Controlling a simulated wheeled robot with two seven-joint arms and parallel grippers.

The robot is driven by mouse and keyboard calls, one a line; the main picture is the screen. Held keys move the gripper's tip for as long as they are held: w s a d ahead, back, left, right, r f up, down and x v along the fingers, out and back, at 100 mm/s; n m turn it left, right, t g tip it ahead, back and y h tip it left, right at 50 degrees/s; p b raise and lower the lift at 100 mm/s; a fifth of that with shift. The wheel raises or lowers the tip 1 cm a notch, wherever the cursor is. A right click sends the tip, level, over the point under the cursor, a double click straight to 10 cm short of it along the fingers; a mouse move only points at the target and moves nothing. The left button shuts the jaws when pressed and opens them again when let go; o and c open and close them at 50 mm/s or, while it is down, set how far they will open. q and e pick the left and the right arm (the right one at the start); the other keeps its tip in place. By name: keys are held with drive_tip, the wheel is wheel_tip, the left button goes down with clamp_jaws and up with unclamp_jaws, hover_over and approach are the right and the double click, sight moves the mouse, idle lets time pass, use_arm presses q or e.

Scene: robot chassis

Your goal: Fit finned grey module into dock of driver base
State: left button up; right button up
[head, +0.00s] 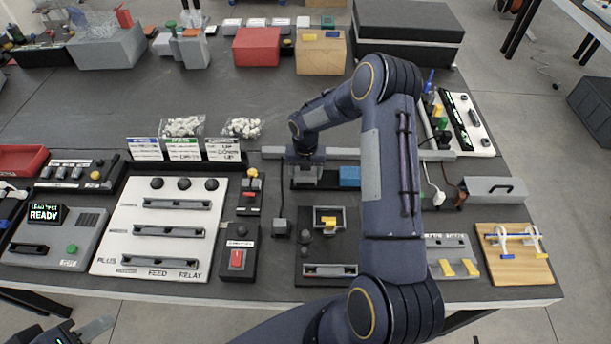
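My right arm reaches in from the bottom right, and its gripper (305,172) points down at the back middle of the work area. A grey block (303,180), likely the finned module, sits directly under it on a dark holder beside a blue block (350,176). The fins are too small to make out. The fingers are mostly hidden, so I cannot tell whether they grip the block. The dark panel nearer me, likely the driver base (345,252), has black knobs, a grey frame with a yellow part, and a grey slot. My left gripper (78,334) is partly visible at the bottom left, away from these things.
A white feed relay panel (130,225) with three grey rails and a red-switch box (238,262) stand left. A grey fixture with yellow clips (453,252) and a wooden board (515,268) stand right. Label cards (184,149) stand behind. My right arm covers part of the table.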

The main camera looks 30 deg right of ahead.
drive_tip(key=c, duration=0.6)
drive_tip(key=shift+r, duration=0.15)
